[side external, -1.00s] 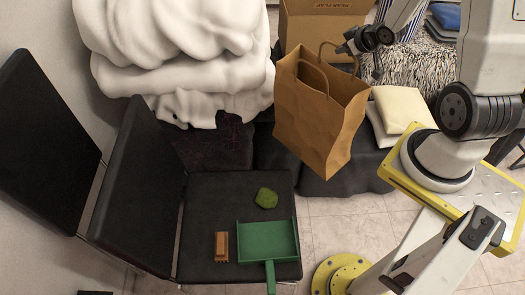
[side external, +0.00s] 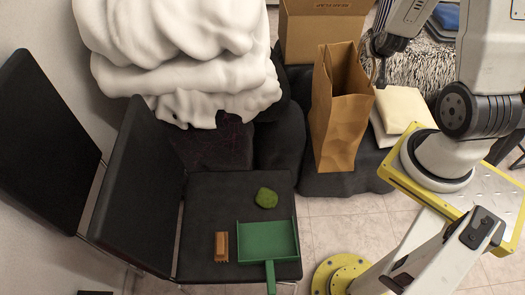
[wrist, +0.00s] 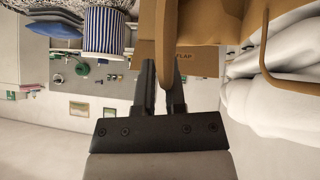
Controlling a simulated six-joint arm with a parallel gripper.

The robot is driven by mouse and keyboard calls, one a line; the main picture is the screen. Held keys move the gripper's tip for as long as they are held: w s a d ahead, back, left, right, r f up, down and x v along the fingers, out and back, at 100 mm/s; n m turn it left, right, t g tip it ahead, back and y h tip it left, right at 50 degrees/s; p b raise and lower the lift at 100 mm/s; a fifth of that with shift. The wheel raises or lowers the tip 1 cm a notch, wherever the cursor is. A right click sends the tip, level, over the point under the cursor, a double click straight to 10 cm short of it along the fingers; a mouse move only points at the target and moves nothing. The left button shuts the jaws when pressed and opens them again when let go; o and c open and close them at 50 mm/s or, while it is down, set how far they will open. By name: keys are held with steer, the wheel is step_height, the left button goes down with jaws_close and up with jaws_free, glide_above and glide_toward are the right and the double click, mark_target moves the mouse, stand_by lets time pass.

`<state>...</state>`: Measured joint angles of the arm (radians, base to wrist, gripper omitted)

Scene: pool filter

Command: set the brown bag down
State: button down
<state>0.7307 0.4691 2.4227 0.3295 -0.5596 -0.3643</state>
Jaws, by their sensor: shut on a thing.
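The brown bag (side external: 340,120) is an open-topped paper bag. It stands upright in front of the cardboard box, with its base at the dark cushion; I cannot tell whether it touches it. My gripper (side external: 378,78) is at the bag's upper right edge. In the wrist view, my gripper (wrist: 162,72) is shut on a brown handle (wrist: 166,40) of the bag, which passes between the fingers. Another handle loop (wrist: 266,55) hangs free at the right.
A dark cushion (side external: 320,187) lies below the bag, with pale pillows (side external: 402,108) to the right. A black chair (side external: 210,195) holds a green dustpan (side external: 267,242), a brown brush (side external: 221,246) and a green lump (side external: 266,197). White bedding (side external: 180,60) is piled at left.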

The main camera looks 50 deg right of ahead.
steer(key=s+f+m+g+h, duration=0.1)
steer(key=s+f+m+g, duration=0.1)
steer(key=s+m+g, duration=0.4)
steer(key=shift+s+f+m+g, duration=0.15)
steer(key=shift+s+m+g, duration=0.25)
steer(key=shift+s+m, duration=1.6)
steer(key=shift+s+d+n, duration=0.1)
steer(key=shift+s+n, duration=0.3)
steer(key=shift+s, duration=0.05)
steer(key=shift+w+t, duration=0.1)
steer(key=shift+t, duration=0.2)
steer(key=w+d+f, duration=0.9)
steer(key=shift+d+f, duration=0.2)
steer(key=shift+d, duration=0.15)
steer(key=shift+w, duration=0.15)
